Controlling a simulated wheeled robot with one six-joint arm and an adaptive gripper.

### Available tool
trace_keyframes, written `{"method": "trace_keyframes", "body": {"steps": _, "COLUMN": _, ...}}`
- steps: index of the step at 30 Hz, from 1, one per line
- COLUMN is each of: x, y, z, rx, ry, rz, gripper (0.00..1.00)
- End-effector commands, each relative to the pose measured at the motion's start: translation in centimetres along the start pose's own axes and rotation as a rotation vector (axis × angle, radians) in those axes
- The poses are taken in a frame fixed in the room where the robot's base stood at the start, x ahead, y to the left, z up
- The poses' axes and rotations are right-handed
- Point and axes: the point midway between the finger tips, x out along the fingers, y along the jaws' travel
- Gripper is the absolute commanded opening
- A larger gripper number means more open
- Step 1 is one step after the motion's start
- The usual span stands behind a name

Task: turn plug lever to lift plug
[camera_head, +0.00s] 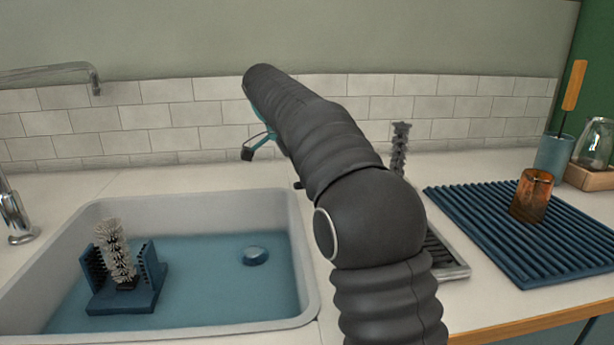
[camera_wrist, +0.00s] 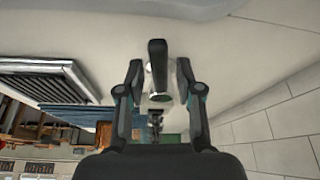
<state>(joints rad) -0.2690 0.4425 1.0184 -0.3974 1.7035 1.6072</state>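The plug lever (camera_wrist: 157,62) is a dark bar on a small shiny base, seen in the wrist view. My gripper (camera_wrist: 159,74) is open, with one finger on each side of the lever and a visible gap to both. In the head view my arm hides most of my gripper and the lever; one dark fingertip shows above the counter behind the sink. A round blue piece, apparently the plug (camera_head: 255,256), sits in the blue water of the sink (camera_head: 230,197), towards its right side.
A brush unit (camera_head: 122,300) with an upright bristle brush stands in the sink at left. A tap (camera_head: 18,215) is at far left. Right of my arm are a dark brush (camera_head: 400,145), a grey tray (camera_head: 455,270), and a blue ribbed mat (camera_head: 480,225) with an amber glass (camera_head: 531,196).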

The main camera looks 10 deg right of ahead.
Motion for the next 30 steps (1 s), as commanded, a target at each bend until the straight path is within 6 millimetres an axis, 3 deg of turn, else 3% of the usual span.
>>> {"method": "trace_keyframes", "body": {"steps": 11, "x": -0.4, "y": 0.0, "z": 0.2, "rx": -0.004, "ry": -0.002, "rz": -0.001, "gripper": 0.44}}
{"method": "trace_keyframes", "body": {"steps": 24, "x": -5.5, "y": -0.1, "z": 0.2, "rx": -0.003, "ry": -0.001, "rz": -0.003, "gripper": 0.44}}
{"method": "trace_keyframes", "body": {"steps": 30, "x": -7.0, "y": -0.1, "z": 0.2, "rx": -0.004, "ry": -0.001, "rz": -0.002, "gripper": 0.44}}
